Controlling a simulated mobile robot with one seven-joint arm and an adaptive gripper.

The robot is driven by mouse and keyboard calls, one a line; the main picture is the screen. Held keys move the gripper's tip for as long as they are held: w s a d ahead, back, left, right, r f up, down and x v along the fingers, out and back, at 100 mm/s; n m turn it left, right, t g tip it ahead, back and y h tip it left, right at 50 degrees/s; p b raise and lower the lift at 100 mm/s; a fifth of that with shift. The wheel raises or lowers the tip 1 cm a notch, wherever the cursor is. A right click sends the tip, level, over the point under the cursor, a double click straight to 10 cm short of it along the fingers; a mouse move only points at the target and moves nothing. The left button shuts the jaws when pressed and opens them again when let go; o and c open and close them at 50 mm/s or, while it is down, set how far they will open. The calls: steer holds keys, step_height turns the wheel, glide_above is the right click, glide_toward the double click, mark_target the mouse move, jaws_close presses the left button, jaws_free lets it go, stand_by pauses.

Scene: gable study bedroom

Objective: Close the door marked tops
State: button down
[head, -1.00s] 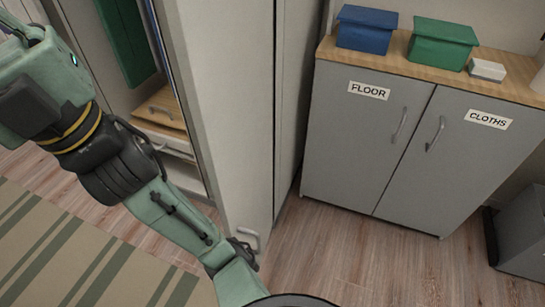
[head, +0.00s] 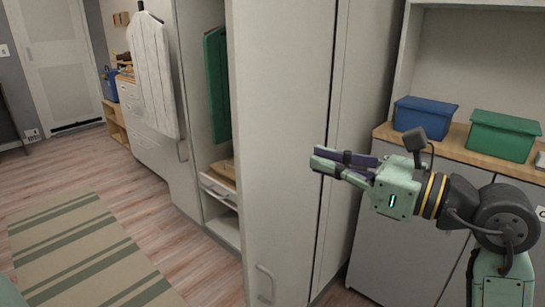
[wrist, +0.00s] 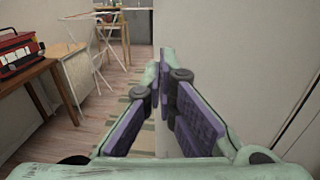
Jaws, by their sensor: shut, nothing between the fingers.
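A tall pale wardrobe door (head: 285,130) stands swung open in the middle of the head view, with a handle (head: 264,283) low on its face. No "tops" label can be read, so I cannot confirm its marking. Left of it, the open compartment shows a green garment (head: 217,85) and a drawer (head: 218,190). My gripper (head: 316,163) is shut and empty, in front of the door's right part in the head view. In the wrist view its fingertips (wrist: 161,75) overlap the edge of a pale panel (wrist: 225,60), probably this door. Contact cannot be told.
A grey cabinet (head: 375,235) with a blue box (head: 424,113) and a green box (head: 502,134) stands at right behind my arm. A striped rug (head: 90,255) lies on open floor at left. The wrist view shows a red case (wrist: 18,55) on a wooden table (wrist: 25,76).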

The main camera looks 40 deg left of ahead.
mark_target(245, 139)
steer(key=a+p, duration=0.4)
steer(key=a, duration=0.9)
steer(key=shift+s, duration=0.15)
steer(key=shift+a, duration=0.55)
